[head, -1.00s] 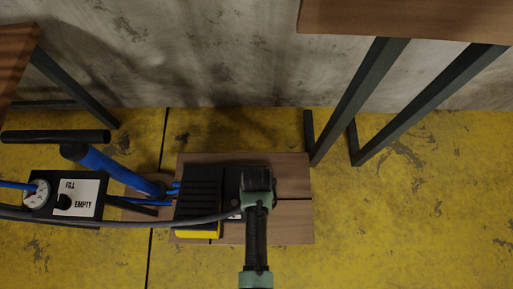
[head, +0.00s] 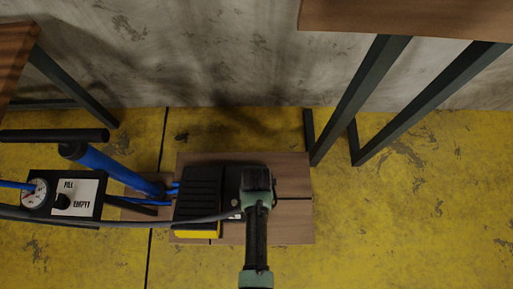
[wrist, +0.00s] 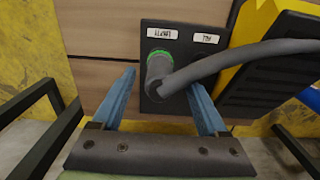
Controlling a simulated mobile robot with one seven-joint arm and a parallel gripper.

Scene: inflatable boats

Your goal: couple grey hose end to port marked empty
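The grey hose end (wrist: 158,72) stands at the port below the EMPTY label (wrist: 167,33) in the wrist view, with a green ring (wrist: 162,53) around its far end. It looks seated there, but its depth is hidden. My gripper (wrist: 162,80) is open, its blue fingers on either side of the hose end with gaps visible. The second port, by the FILL label (wrist: 198,38), is covered by the hose. In the head view my gripper (head: 257,180) is over the dark port plate (head: 232,185) and hides the hose end.
The grey hose (head: 150,223) runs left past a panel (head: 82,197) with a gauge (head: 36,193), marked FILL and EMPTY. A black and yellow pedal (head: 200,200) sits beside the port plate on a wooden base (head: 295,220). A blue pump tube (head: 110,168) and table legs (head: 365,100) stand nearby.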

